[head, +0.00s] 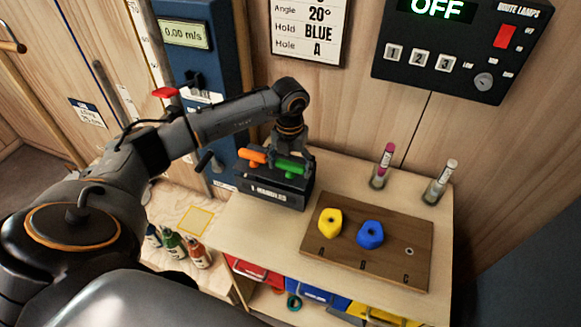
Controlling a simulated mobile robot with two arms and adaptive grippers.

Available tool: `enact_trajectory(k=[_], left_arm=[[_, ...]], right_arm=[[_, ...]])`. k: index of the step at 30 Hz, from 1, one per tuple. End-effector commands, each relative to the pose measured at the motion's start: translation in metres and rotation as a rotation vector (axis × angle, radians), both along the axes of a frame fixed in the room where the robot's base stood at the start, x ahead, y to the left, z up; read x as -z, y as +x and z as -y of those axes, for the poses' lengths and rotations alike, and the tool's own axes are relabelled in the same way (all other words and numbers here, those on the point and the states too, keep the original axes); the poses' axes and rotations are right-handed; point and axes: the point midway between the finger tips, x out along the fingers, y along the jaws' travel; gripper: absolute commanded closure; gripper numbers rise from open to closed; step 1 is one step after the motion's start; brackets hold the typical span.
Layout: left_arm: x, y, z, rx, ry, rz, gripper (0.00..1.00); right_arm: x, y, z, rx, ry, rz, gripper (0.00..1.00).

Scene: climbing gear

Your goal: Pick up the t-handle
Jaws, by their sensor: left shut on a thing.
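The t-handles sit in a black holder labelled T-HANDLES (272,190) on the wooden bench. A green t-handle (292,168) and an orange t-handle (252,156) show at its top. My left gripper (290,160) reaches down over the holder from above and is shut at the green t-handle, with its fingers partly hiding it. The orange t-handle is just left of the fingers. Whether the green t-handle is clear of the holder I cannot tell. My right gripper is not in view.
A brown board (395,250) with a yellow hold (330,221) and a blue hold (370,234) lies to the right. Two markers (383,165) in cups stand behind it. Small bottles (174,245) stand lower left. A black switch panel (455,45) hangs on the wall.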

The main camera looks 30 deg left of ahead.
Motion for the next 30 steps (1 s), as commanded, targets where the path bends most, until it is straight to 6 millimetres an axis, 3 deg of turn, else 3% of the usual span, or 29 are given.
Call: enact_trajectory(k=[8, 13, 27, 30], left_arm=[[-0.007, 0.001, 0.0, 0.0, 0.0, 0.002, 0.58], [-0.027, 0.001, 0.0, 0.0, 0.0, 0.005, 0.58], [-0.128, 0.001, 0.0, 0.0, -0.001, 0.008, 0.58], [-0.15, 0.001, -0.001, 0.0, 0.001, 0.006, 0.58]], right_arm=[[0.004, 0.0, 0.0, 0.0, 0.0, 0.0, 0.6], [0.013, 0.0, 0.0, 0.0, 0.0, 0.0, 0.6], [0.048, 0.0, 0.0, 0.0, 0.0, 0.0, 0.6], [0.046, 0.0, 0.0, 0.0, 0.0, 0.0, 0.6]])
